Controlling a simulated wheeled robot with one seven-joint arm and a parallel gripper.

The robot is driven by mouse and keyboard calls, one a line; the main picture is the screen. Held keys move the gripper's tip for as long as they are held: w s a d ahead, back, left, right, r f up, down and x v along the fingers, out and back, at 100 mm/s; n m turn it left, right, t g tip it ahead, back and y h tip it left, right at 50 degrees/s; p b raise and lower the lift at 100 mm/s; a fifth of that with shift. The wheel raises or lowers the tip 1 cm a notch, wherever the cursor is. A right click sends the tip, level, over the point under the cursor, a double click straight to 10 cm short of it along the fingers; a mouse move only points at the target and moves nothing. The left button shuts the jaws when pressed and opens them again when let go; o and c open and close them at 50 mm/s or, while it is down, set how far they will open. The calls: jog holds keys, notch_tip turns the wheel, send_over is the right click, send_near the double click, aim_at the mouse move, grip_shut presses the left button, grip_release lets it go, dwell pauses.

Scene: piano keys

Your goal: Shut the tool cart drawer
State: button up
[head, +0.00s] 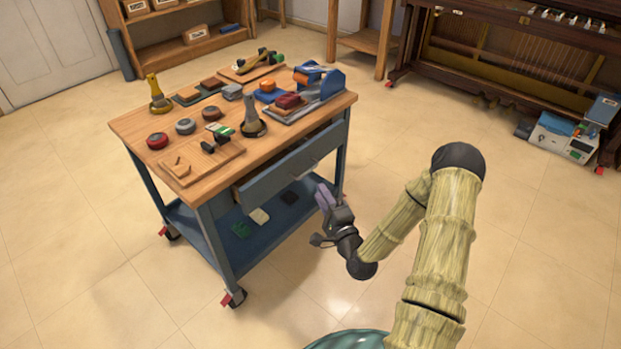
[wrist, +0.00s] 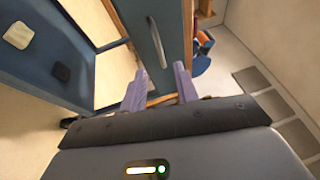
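The tool cart (head: 130,122) has a wooden top and blue-grey legs. Its blue-grey drawer (head: 292,167) sticks out a little from under the top, with a dark gap behind its front panel. In the wrist view the drawer front (wrist: 143,18) shows at the upper middle, with a curved metal handle (wrist: 158,45). My gripper (head: 323,198) is in front of the cart, near the right part of the drawer and a little lower. In the wrist view my gripper (wrist: 160,84) has its two purple fingers apart with nothing between them. I cannot tell whether it touches the drawer.
The cart top holds several pucks, blocks and tools, including a yellow-handled tool (head: 158,95). A blue lower shelf (head: 262,232) holds small flat pieces. An upright piano (head: 500,50) stands at the back right, with a box (head: 562,138) beside it. The tiled floor around the cart is clear.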

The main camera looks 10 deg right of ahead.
jog(key=b+x, duration=0.2)
jog(key=x, duration=0.6)
jog(key=shift+c, duration=0.2)
grip_shut()
